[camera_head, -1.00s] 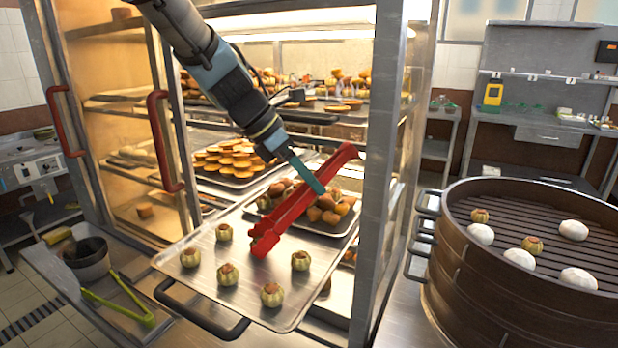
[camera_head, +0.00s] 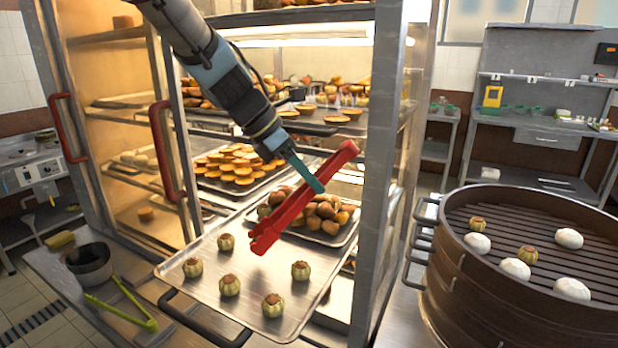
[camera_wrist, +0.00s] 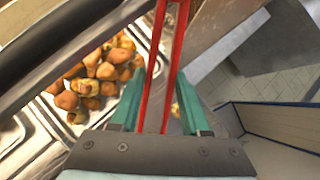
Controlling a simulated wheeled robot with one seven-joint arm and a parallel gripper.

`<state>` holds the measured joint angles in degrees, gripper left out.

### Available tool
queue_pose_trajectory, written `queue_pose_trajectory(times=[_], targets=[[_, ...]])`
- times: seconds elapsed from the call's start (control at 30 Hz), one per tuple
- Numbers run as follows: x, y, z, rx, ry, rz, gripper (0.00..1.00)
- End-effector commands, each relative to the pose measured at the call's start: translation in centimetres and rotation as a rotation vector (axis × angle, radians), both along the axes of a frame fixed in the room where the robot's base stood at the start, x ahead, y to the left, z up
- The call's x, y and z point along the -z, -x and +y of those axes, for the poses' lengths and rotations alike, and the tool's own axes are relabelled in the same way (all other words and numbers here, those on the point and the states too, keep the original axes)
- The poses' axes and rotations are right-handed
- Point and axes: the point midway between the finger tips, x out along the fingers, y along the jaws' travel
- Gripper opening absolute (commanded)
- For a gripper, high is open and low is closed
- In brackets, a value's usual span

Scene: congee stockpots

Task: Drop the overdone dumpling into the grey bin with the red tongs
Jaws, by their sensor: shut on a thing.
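My gripper (camera_head: 307,174) is shut on the red tongs (camera_head: 290,217). The tongs slant down to the left above the front tray, and their lower ends look empty. They also run up between my teal fingers in the wrist view (camera_wrist: 172,60). Several yellow-green dumplings with brown tops, such as one dumpling (camera_head: 273,305), sit on the front tray (camera_head: 240,318). Similar dumplings (camera_head: 527,254) sit among white buns in the steamer (camera_head: 520,305). I cannot tell which dumpling is overdone. A dark grey round container (camera_head: 90,266), possibly the grey bin, stands on the left counter.
Green tongs (camera_head: 125,310) lie beside the grey container. A glass cabinet holds trays of pastries (camera_head: 237,163); its metal post (camera_head: 378,150) stands close right of the red tongs. A tray of brown round pieces (camera_head: 322,215) lies behind them.

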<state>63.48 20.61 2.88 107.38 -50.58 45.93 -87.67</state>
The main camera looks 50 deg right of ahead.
Motion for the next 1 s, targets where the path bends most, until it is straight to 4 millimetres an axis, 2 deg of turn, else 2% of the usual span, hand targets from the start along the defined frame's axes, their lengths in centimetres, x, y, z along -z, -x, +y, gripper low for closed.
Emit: queue_pose_trajectory(times=[0.03, 0.73, 0.83, 1.0], targets=[[-1.2, 0.0, 0.0, 0.000, 0.000, 0.000, 0.00], [-8.9, 0.0, 0.0, -0.001, 0.000, -0.001, 0.00], [-9.6, 0.0, 0.0, 0.000, 0.000, 0.000, 0.00], [-9.5, 0.0, 0.0, -0.001, 0.000, -0.001, 0.00]])
